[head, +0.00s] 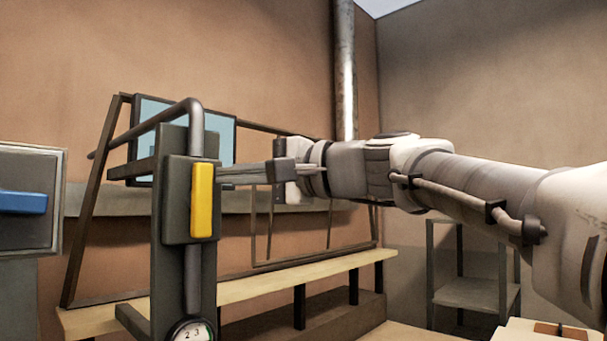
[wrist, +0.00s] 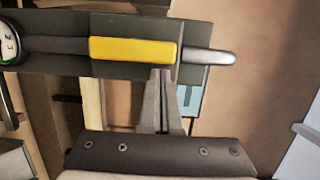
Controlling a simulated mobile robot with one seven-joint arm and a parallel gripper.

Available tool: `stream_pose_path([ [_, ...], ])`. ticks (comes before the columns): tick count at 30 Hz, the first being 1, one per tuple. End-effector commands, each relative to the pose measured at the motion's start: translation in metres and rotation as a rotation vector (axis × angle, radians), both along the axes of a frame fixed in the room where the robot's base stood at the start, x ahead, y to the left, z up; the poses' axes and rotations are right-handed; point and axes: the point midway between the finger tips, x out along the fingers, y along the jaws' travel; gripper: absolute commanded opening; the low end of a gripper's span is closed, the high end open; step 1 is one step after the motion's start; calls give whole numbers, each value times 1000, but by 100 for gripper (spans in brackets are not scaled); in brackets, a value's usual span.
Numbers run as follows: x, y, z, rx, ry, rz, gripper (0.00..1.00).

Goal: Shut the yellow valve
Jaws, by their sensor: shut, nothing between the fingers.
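The yellow valve (head: 203,200) is a bar-shaped handle on a dark grey box, mounted on an upright grey stand in the head view. The handle stands vertical, in line with the grey pipe running above and below it. In the wrist view the yellow handle (wrist: 133,50) appears lying sideways, still parallel to the pipe. My gripper (head: 221,173) reaches in from the right, beside the handle's upper end. Its fingers (wrist: 161,74) are shut and empty, with tips close to the handle's edge. I cannot tell whether they touch it.
A round gauge (head: 190,331) sits low on the stand. A grey box with a blue handle (head: 22,202) is at the far left. A wooden bench (head: 260,284) and slanted metal frame (head: 90,200) stand behind. A grey shelf (head: 474,292) is at the right.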

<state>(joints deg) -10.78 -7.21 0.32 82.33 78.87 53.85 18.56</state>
Motion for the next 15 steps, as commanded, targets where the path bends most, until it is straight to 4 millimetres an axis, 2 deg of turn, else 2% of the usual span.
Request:
stream_pose_path([
  [15, -2, 1, 2, -38, -44, 1, 0],
])
